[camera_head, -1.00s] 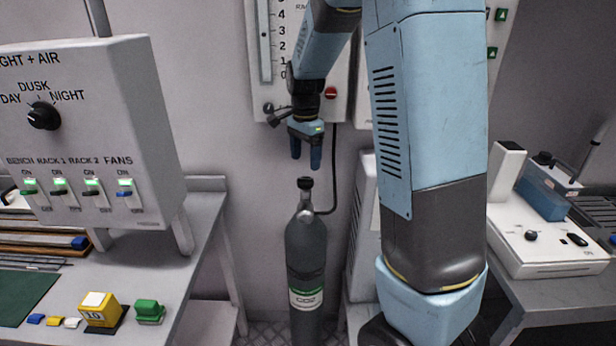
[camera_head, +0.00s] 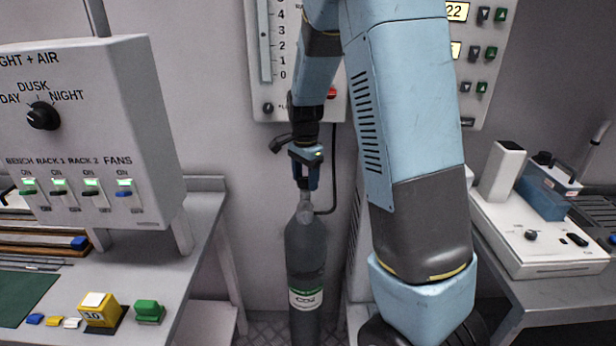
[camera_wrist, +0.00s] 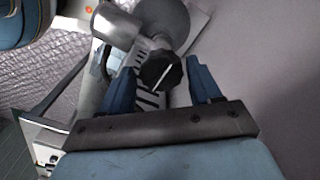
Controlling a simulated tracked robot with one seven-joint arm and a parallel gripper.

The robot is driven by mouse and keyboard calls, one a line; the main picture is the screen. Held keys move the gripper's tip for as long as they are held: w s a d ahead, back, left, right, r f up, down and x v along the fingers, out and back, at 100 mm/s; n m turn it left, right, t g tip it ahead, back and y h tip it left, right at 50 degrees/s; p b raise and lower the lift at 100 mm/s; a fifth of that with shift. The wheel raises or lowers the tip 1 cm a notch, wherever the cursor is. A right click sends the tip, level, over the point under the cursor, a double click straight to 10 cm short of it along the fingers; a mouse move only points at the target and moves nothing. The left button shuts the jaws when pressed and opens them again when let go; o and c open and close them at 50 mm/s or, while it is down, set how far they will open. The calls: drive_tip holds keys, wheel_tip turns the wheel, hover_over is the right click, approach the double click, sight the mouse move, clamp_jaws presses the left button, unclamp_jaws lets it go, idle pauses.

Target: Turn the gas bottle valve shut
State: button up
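The grey gas bottle (camera_head: 306,255) with a green and white CO2 label stands upright on the floor against the wall. Its black valve knob (camera_wrist: 161,71), with a white line across it, shows in the wrist view. My gripper (camera_head: 306,183) is at the top of the bottle, pointing down, with its fingers around the knob in the head view. In the wrist view, my gripper (camera_wrist: 162,80) has its blue fingers apart, one on each side of the knob, with a gap visible on the right. The fingers hide most of the knob in the head view.
A hose (camera_head: 333,190) runs from the bottle's neck up the wall. The left bench (camera_head: 150,262) carries a switch panel (camera_head: 95,130) and small coloured blocks. A white device (camera_head: 530,225) stands on the right bench. My arm covers the middle right.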

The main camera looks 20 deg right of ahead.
sight(305, 181)
drive_tip(key=c, duration=0.8)
drive_tip(key=shift+n, duration=0.6)
drive_tip(key=o, duration=1.1)
drive_tip(key=shift+c, duration=0.2)
drive_tip(key=shift+r, duration=0.5)
wheel_tip(305, 181, up, 13)
drive_tip(key=shift+f, duration=0.15)
